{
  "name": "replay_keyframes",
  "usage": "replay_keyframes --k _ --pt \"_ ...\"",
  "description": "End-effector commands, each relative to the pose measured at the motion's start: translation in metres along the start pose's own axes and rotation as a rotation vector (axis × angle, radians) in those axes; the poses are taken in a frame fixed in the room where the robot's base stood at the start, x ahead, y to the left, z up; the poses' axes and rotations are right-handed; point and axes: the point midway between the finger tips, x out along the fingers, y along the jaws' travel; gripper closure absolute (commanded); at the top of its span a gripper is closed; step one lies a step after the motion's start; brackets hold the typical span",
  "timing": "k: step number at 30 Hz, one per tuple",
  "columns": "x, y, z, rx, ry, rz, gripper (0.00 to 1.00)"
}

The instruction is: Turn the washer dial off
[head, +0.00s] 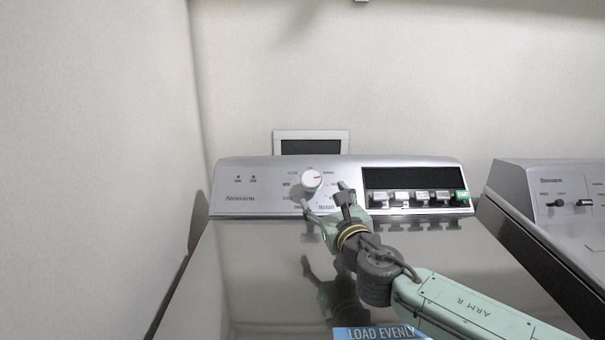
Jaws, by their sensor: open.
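My gripper (327,196) is open, just in front of and below the dial. One finger is at the dial's lower left and the other at its right. I cannot tell whether either finger touches the dial.
A row of push buttons (411,198), one green, sits under a dark display (413,178) right of the dial. The glossy washer lid (245,265) is below. A second appliance (555,205) stands at the right. A wall is close on the left.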

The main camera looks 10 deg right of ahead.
Motion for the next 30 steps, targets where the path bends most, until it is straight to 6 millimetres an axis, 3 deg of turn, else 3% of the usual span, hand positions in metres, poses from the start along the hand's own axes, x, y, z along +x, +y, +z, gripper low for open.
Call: replay_keyframes --k 5,18,30 --pt "0.018 0.0 0.003 0.003 -0.001 0.002 0.36" --pt "0.094 0.0 0.002 0.003 0.0 0.001 0.36" --pt "0.107 0.0 0.0 0.0 0.0 0.0 0.36"
